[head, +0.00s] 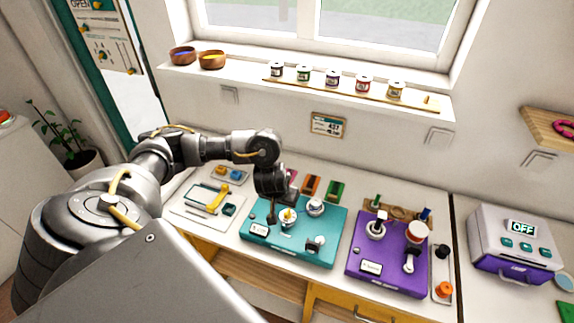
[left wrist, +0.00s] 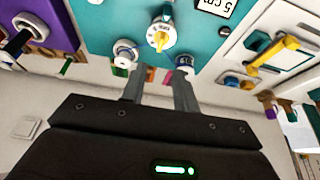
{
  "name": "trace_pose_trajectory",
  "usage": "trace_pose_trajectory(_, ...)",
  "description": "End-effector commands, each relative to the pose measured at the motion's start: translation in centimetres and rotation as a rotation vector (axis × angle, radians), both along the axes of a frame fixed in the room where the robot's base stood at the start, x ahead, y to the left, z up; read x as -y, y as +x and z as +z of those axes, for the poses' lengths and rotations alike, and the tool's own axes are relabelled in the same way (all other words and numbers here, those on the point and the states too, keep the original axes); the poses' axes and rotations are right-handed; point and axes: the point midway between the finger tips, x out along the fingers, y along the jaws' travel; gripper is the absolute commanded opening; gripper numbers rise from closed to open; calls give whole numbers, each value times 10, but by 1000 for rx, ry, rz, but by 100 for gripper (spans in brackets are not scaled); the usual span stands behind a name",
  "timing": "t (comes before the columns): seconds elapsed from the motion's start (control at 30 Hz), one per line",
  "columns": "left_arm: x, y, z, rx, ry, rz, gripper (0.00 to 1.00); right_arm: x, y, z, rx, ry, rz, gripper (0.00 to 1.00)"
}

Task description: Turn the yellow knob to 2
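The yellow knob (head: 288,215) sits on a round white dial on the teal board (head: 318,255), left of its middle. In the left wrist view the yellow knob (left wrist: 159,40) is beyond the fingertips, its narrow end towards the bottom of the picture. The dial has small marks around it, too small to read. My left gripper (head: 275,213) hangs just behind and left of the knob. In the wrist view its two fingers (left wrist: 158,78) are apart with nothing between them, and I see no contact with the knob. My right gripper is not in view.
A purple board (head: 385,275) is to the right, a white board with a yellow handle (head: 217,199) to the left. A grey device reading OFF (head: 515,245) stands far right.

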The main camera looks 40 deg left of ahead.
Motion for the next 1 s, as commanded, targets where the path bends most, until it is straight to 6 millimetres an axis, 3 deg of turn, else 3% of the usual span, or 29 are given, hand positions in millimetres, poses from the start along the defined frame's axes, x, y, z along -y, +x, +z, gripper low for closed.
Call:
trace_pose_trajectory(0.57,-3,17,-45,0,-7,0,30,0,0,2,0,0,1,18)
trace_pose_trajectory(1.0,-12,34,-92,-5,-1,1,30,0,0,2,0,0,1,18)
